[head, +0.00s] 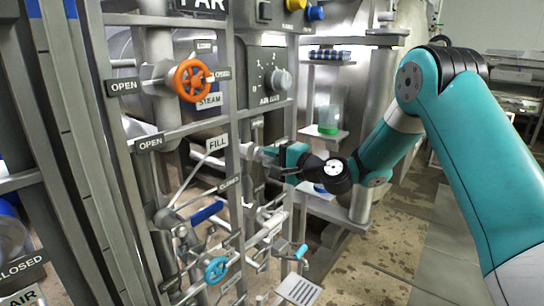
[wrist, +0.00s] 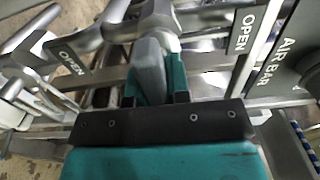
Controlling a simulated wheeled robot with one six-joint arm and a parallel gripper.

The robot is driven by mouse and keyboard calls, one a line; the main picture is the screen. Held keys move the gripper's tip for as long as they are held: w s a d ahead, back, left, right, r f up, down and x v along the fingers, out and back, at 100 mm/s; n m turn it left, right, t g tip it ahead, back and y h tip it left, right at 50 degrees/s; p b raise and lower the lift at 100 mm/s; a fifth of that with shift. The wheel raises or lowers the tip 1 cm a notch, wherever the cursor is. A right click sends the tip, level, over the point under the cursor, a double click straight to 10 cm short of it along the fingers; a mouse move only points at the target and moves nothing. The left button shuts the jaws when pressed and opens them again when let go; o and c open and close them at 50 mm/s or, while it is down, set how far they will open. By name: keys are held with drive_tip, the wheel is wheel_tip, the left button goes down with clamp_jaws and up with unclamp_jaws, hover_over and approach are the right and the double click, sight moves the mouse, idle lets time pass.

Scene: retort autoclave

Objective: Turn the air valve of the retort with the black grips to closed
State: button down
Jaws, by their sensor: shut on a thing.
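My gripper (head: 268,152) reaches in from the right at mid-height, beside an upright of the grey frame, right of the FILL label (head: 217,143). In the wrist view its teal fingers (wrist: 153,82) are shut around a grey handle (wrist: 150,62). The handle runs up to a silver valve body (wrist: 158,20). An OPEN label (wrist: 243,30) stands right of it, and another OPEN label (wrist: 68,55) is at left. In the head view the held handle is mostly hidden by my gripper and the frame. I cannot make out black grips.
An orange handwheel (head: 194,80) marked STEAM is at upper left. The AIR BAR dial (head: 270,80) is above my gripper. A blue lever grip (head: 207,213) and a light blue wheel (head: 215,268) sit below among pipes. A shelf (head: 325,133) with a green-based jar is right.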

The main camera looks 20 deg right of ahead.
drive_tip(key=shift+d, duration=0.1)
drive_tip(key=c, duration=1.1)
unclamp_jaws()
drive_tip(key=shift+b+v, duration=3.7)
drive_tip(key=shift+v, duration=5.05)
